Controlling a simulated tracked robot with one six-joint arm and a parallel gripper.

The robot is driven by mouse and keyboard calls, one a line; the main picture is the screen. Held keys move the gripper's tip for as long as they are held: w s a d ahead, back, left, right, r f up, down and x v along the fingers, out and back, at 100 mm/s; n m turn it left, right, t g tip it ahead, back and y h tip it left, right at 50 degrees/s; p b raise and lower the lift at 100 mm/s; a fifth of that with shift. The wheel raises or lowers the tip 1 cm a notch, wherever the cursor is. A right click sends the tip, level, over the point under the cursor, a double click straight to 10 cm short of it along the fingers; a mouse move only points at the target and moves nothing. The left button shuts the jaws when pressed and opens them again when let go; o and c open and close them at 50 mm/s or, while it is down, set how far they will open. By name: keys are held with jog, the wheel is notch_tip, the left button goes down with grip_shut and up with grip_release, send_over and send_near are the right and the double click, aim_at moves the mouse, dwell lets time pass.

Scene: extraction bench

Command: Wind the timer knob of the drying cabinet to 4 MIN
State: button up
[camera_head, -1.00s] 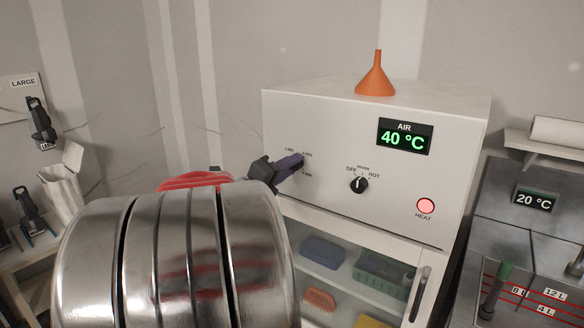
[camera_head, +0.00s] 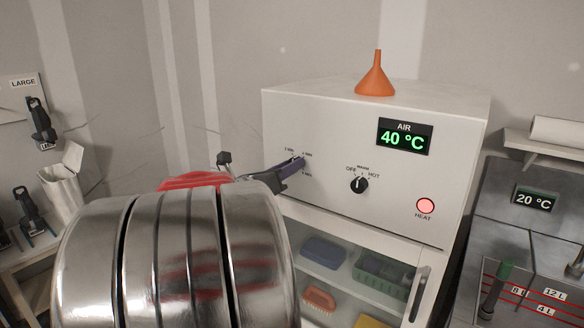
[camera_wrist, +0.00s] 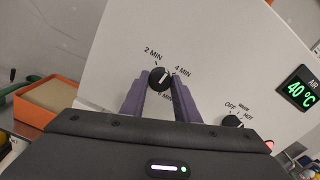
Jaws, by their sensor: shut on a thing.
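The white drying cabinet (camera_head: 330,125) stands right of centre in the head view. Its black timer knob (camera_wrist: 159,79) shows in the wrist view between my purple fingers, with the 2 MIN label (camera_wrist: 152,55) above it and the 4 MIN label (camera_wrist: 183,71) to its right. A third label below is partly hidden by a finger. The knob's white mark points up and right, on the 4 MIN side; its exact setting is hard to tell. My gripper (camera_head: 298,162) is shut on the timer knob and hides it in the head view.
The OFF/HOT knob (camera_head: 359,185) is to the right, with a lit HEAT lamp (camera_head: 425,206) and an AIR display (camera_head: 404,137) reading 40 °C. An orange funnel (camera_head: 375,77) stands on top of the cabinet. The glass door (camera_head: 345,262) is below.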

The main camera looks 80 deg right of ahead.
jog(key=m, duration=0.3)
jog(key=shift+w+f+m, duration=0.1)
jog(key=shift+f+m, duration=0.2)
jog(key=shift+f, duration=0.05)
jog(key=shift+c, duration=0.2)
jog(key=m, duration=0.3)
jog(key=shift+r+m, duration=0.1)
jog(key=shift+m, duration=0.2)
jog(key=o, duration=1.1)
jog(key=shift+r, duration=0.1)
jog(key=v, duration=0.8)
